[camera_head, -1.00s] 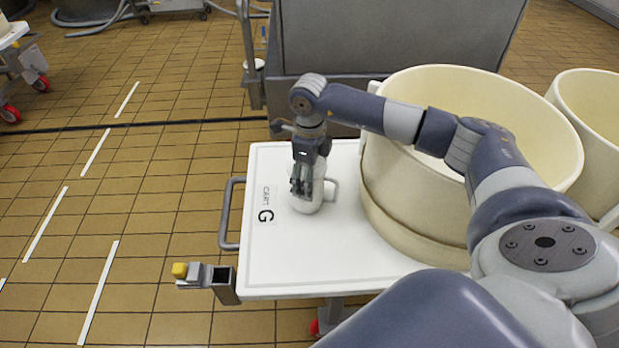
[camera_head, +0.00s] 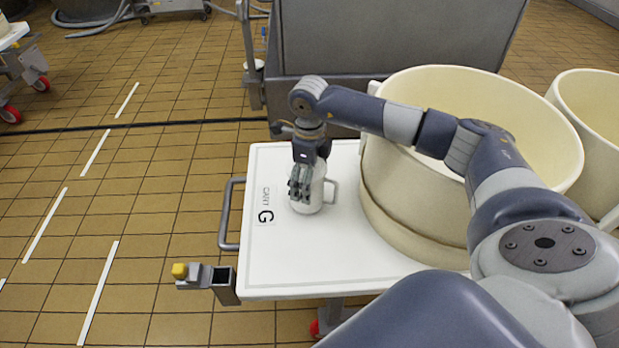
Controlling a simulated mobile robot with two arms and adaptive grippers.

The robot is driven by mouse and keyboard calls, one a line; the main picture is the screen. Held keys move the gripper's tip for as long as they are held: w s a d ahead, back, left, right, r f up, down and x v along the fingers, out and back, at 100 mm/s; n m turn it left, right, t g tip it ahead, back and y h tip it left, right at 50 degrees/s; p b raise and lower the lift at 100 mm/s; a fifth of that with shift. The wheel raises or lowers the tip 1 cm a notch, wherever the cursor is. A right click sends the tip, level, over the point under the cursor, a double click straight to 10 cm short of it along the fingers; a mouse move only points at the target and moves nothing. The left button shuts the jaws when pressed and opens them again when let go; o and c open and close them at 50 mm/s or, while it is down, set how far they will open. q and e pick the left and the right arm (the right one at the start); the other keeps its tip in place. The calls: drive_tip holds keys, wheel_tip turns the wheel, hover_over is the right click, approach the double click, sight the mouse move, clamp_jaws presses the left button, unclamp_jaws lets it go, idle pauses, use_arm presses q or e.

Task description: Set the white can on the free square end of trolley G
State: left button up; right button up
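The white can (camera_head: 317,189), a pale cylinder with a handle on its right side, stands upright on the white top of trolley G (camera_head: 285,262). It is on the free end, just right of the printed "CART G" label (camera_head: 266,207). My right gripper (camera_head: 299,196) points down at the can, its dark fingers in front of the can's upper left side. The fingers overlap the can, so I cannot tell whether they grip it or stand apart from it. My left gripper is not in view.
A large cream tub (camera_head: 415,205) fills the right part of the trolley top. A second cream tub (camera_head: 592,105) stands further right. A grey metal vat (camera_head: 390,40) is behind. The trolley's grey handle (camera_head: 229,215) is at its left edge; tiled floor lies open beyond.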

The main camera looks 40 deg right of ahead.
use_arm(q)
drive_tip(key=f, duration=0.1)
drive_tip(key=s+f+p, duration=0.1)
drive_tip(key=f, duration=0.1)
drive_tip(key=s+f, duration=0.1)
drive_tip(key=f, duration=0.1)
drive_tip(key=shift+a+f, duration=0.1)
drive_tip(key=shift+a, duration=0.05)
use_arm(e)
wheel_tip(320, 180, up, 12)
drive_tip(key=shift+r, duration=0.15)
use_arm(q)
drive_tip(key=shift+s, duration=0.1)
